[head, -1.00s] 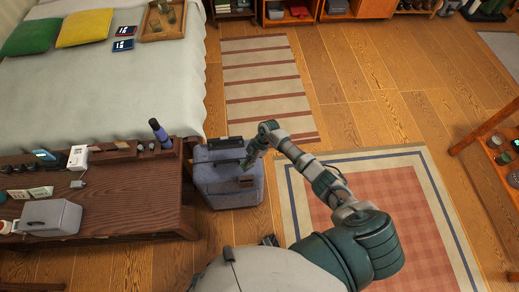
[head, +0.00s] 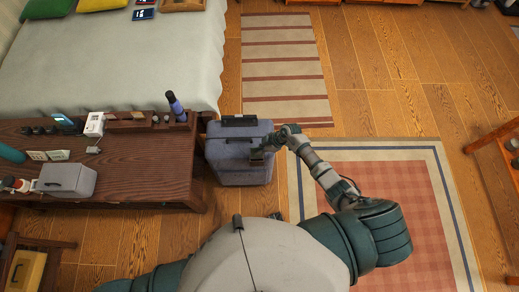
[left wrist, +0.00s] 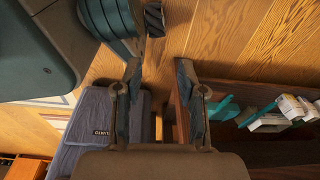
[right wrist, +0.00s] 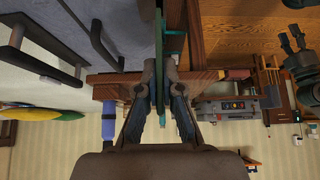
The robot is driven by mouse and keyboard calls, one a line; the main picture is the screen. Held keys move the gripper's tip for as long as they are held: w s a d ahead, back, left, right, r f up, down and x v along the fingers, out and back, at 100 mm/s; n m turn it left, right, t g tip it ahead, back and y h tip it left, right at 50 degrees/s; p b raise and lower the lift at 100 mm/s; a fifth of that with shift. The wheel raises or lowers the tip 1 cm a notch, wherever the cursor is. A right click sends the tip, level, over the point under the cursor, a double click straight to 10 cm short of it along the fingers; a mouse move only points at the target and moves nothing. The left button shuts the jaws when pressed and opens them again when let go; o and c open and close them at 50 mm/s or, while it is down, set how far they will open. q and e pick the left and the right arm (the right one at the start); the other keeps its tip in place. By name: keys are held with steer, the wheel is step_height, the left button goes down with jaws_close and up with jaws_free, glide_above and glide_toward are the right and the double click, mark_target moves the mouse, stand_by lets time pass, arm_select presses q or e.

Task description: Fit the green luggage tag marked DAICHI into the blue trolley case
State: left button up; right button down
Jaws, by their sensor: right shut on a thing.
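The blue trolley case (head: 240,172) stands upright at the right end of the wooden desk, its dark handle on top. My right gripper (head: 262,152) is at the case's right front side in the head view. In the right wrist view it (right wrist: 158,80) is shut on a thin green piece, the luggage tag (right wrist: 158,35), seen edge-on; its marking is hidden. The case's blue side (right wrist: 45,65) is close beside the tag; I cannot tell whether they touch. My left gripper (left wrist: 160,95) is open and empty, with the case (left wrist: 95,115) and its dark lettered patch beyond it.
The wooden desk (head: 140,165) left of the case holds a grey box (head: 68,180), a blue-purple bottle (head: 176,106) and small items. The bed (head: 130,65) is behind. A checked rug (head: 420,200) and open floor lie to the right.

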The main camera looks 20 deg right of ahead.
step_height(320, 180, down, 2)
steer(key=shift+f+b, duration=0.1)
steer(key=shift+b, duration=0.95)
steer(key=shift+f, duration=0.15)
arm_select(q)
steer(key=w+r, duration=0.5)
steer(key=shift+w+d+r+b, duration=0.25)
steer(key=shift+w+d+b, duration=0.1)
steer(key=shift+d+b, duration=0.1)
arm_select(e)
steer(key=shift+f, duration=0.1)
arm_select(q)
steer(key=shift+r, duration=0.15)
steer(key=shift+w+r+p, duration=0.15)
steer(key=shift+r+p, duration=0.15)
steer(key=shift+p, duration=0.2)
steer(key=shift+r, duration=0.1)
steer(key=shift+w+r+p, duration=0.1)
steer(key=shift+r+p, duration=0.2)
steer(key=shift+p, duration=0.05)
steer(key=shift+r+t, duration=0.15)
steer(key=shift+t, duration=0.15)
